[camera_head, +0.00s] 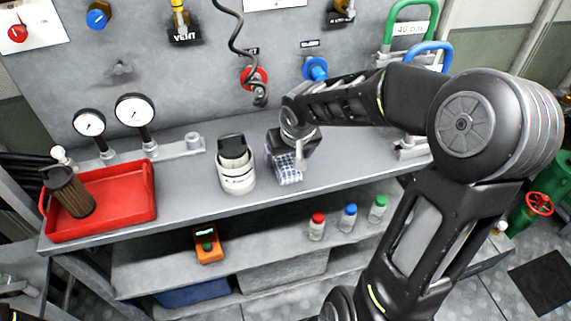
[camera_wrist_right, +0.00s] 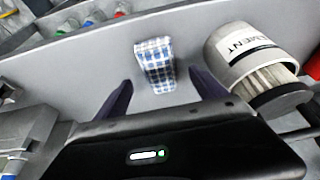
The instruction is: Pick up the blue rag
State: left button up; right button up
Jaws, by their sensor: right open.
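The blue rag (camera_head: 288,174) is a folded blue-and-white checked cloth lying on the grey bench top near its front edge. It also shows in the right wrist view (camera_wrist_right: 155,62), just beyond the fingertips. My right gripper (camera_head: 286,160) is over the bench at the back side of the rag. In the right wrist view my right gripper (camera_wrist_right: 163,88) is open, its two dark fingers apart with the rag lying ahead of the gap between them. Nothing is held. In the head view the gripper's body partly hides its fingers.
A white filter canister (camera_head: 236,172) stands left of the rag, close to the right gripper; it shows in the wrist view (camera_wrist_right: 235,50). A red tray (camera_head: 125,205) holds a brown cylinder (camera_head: 70,192). Small capped bottles (camera_head: 348,218) and an orange meter (camera_head: 207,246) sit on the lower shelf.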

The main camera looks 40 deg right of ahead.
aim_at(287, 162)
jog(key=shift+x, duration=2.6)
jog(key=shift+s+d, duration=0.1)
jog(key=c, duration=1.5)
jog(key=shift+o, duration=0.2)
jog(key=shift+r, duration=0.1)
notch_tip(287, 162, up, 10)
jog(key=shift+f, duration=0.1)
